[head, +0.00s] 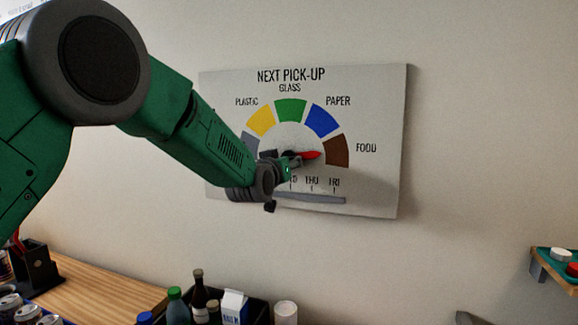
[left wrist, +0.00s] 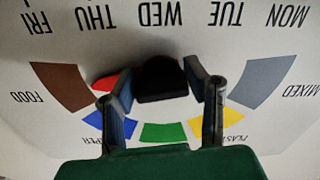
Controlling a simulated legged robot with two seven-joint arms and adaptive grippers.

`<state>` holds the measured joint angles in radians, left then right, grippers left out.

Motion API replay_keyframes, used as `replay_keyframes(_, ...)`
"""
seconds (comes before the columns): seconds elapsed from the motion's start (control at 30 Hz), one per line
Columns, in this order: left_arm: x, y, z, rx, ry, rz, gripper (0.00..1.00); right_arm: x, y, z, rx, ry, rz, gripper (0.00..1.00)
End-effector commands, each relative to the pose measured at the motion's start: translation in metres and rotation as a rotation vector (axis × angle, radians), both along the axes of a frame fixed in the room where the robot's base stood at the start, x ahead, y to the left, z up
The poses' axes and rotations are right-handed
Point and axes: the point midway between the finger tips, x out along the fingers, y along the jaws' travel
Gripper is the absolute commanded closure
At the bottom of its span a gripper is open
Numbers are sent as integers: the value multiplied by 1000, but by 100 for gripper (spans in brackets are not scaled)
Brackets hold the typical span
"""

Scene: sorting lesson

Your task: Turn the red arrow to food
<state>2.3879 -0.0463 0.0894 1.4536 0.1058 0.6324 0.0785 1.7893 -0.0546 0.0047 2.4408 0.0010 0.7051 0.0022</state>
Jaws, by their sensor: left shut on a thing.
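The board (head: 382,95) on the wall has a dial with coloured segments. The red arrow (head: 309,155) points right, toward the brown food segment (head: 338,150). In the left wrist view the arrow (left wrist: 104,83) shows beside one finger, its tip toward the brown food segment (left wrist: 62,86). My left gripper (head: 289,161) is at the dial's centre. In the left wrist view its fingers (left wrist: 160,84) are on either side of the black knob (left wrist: 162,76), shut on it. The gripper hides part of the arrow and hub in the head view. My right gripper is not in view.
Below the board, a dark crate (head: 258,311) holds bottles and a milk carton (head: 234,306). A white cylinder (head: 286,312) stands beside it. A wooden surface (head: 105,295) is at lower left. A small shelf with buttons (head: 556,262) is at right. The wall around the board is clear.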

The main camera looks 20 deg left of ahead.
Motion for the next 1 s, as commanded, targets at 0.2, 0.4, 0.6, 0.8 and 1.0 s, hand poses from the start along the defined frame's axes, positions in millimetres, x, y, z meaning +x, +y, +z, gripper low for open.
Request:
replay_keyframes(0.2, 2, 4, 16, 14, -32, 8, 100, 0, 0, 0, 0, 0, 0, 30)
replay_keyframes(0.4, 2, 3, 16, 14, -32, 8, 100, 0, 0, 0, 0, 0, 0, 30)
replay_keyframes(0.6, 1, 2, 15, 14, -29, 6, 38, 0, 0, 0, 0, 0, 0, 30)
replay_keyframes(0.8, 2, -1, 10, 15, -20, 4, 38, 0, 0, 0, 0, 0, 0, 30)
replay_keyframes(1.0, -7, -1, 8, 15, -15, 2, 38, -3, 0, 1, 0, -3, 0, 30)
